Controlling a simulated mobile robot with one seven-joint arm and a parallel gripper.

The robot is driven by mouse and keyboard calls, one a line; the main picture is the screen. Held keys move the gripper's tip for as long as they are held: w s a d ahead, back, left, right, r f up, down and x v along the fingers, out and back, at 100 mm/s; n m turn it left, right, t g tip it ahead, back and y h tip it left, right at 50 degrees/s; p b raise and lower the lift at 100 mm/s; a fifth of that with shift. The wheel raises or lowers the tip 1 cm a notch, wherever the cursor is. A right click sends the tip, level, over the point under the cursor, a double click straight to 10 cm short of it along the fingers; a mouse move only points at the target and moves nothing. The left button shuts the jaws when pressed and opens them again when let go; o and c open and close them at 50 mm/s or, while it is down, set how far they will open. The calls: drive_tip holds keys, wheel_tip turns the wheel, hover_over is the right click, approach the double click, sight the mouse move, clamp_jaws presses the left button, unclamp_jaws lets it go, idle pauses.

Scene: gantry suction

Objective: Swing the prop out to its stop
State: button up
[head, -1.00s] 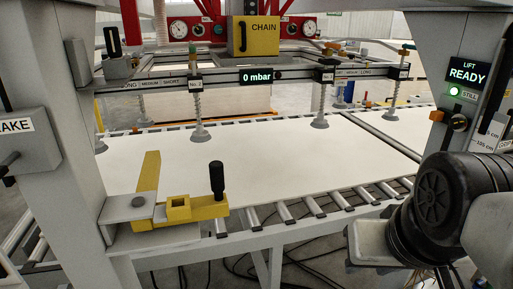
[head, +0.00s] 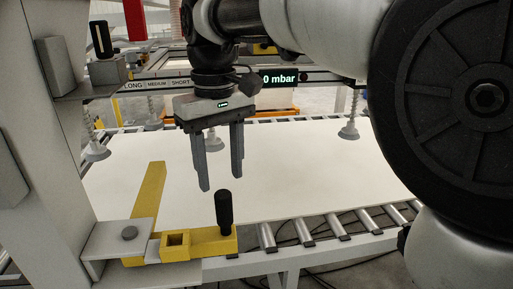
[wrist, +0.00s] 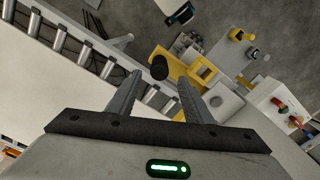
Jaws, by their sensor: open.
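The yellow prop (head: 210,243) lies along the near edge of the conveyor frame, beside a grey bracket (head: 105,240) with a bolt. A black upright handle (head: 224,208) stands at its right end, and a square yellow socket shows near its left end. A second yellow bar (head: 148,195) slants back from the bracket over the white sheet. My gripper (head: 220,184) points down, open and empty, just above the handle. In the wrist view the handle (wrist: 158,67) appears between and beyond the open fingertips (wrist: 159,82); the fingers do not visibly touch it.
A large white sheet (head: 290,170) lies on the rollers (head: 322,228). The suction frame (head: 150,86) hangs above with several cups, its display reading 0 mbar. A grey post (head: 50,130) stands at the left. My arm hides much of the right side.

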sight(222, 193)
wheel_tip(222, 193, down, 7)
drive_tip(key=shift+f, duration=0.1)
idle(0.3)
clamp_jaws()
